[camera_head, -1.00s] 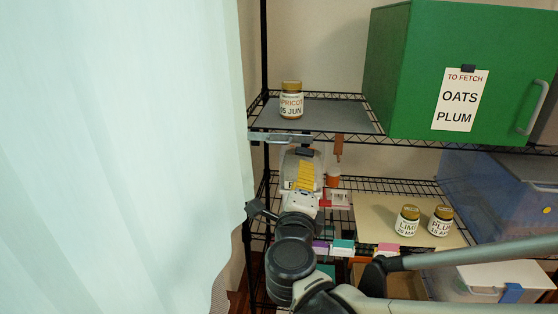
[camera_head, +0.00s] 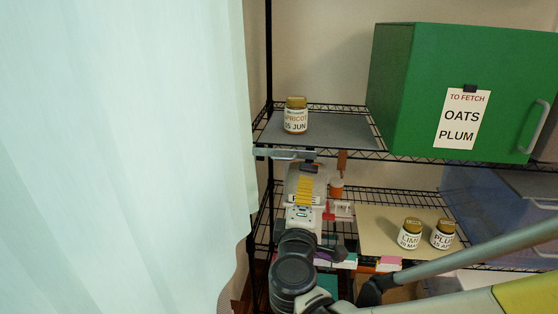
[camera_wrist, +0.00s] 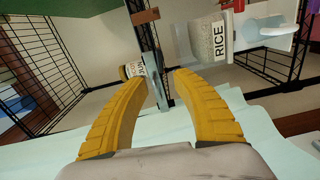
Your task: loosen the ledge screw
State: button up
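A grey metal ledge strip (camera_head: 286,154) runs along the front of the upper wire shelf at its left end. In the wrist view a grey bar (camera_wrist: 152,68) that looks like this ledge stands beyond my fingers. I cannot clearly make out the screw; a small dark part (camera_head: 309,168) shows just below the ledge, but I cannot tell what it is. My gripper (camera_head: 304,184) is below and in front of the ledge. In the wrist view my gripper (camera_wrist: 155,80) has its two yellow fingers spread apart, with nothing visibly held between them.
An apricot jar (camera_head: 296,115) stands on the upper shelf above the ledge. A green box (camera_head: 420,90) is to its right. Lime (camera_head: 410,234) and plum (camera_head: 443,235) jars stand on the lower shelf. A RICE container (camera_wrist: 211,42) is near my right finger. A pale curtain (camera_head: 120,150) fills the left.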

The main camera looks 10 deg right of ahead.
aim_at(307, 171)
jog(key=shift+m, duration=0.3)
jog(key=b+x, duration=0.1)
jog(key=x, duration=0.9)
jog(key=shift+w+d+f+b, duration=0.1)
jog(key=shift+w+d+b, duration=0.05)
jog(key=shift+w+b, duration=0.2)
grip_shut()
